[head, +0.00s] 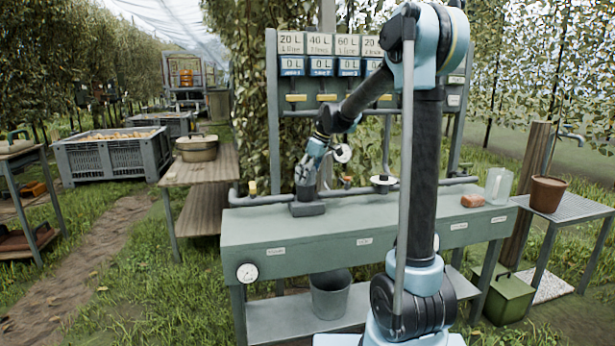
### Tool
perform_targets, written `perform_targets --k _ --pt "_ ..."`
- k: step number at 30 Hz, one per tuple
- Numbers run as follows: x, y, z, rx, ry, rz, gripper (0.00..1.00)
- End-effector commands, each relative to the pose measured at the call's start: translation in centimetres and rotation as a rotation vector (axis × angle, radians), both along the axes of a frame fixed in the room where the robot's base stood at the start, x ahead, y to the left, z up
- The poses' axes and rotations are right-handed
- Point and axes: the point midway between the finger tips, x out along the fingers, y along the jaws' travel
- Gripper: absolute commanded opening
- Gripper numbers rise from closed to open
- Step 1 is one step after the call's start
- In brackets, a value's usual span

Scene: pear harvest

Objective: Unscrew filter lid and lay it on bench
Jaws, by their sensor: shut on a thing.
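My gripper (306,195) points down over the left part of the green bench (290,232), in line with the grey pipe along its back. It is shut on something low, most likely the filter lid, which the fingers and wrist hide. A dark, flat block (307,209) shows right below the fingers at bench height. I cannot tell whether it is part of the filter or of the gripper, nor whether the lid is screwed on or loose.
Behind the bench stand a panel of litre signs (330,44) and a round gauge (342,153). A white disc (384,180) sits on the pipe. The bench's front middle is clear. A bucket (331,294) is underneath.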

Motion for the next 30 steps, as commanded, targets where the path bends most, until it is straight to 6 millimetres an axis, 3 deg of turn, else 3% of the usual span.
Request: perform_targets --k 30 --pt "-0.29 0.08 -0.1 0.001 0.004 1.029 0.45"
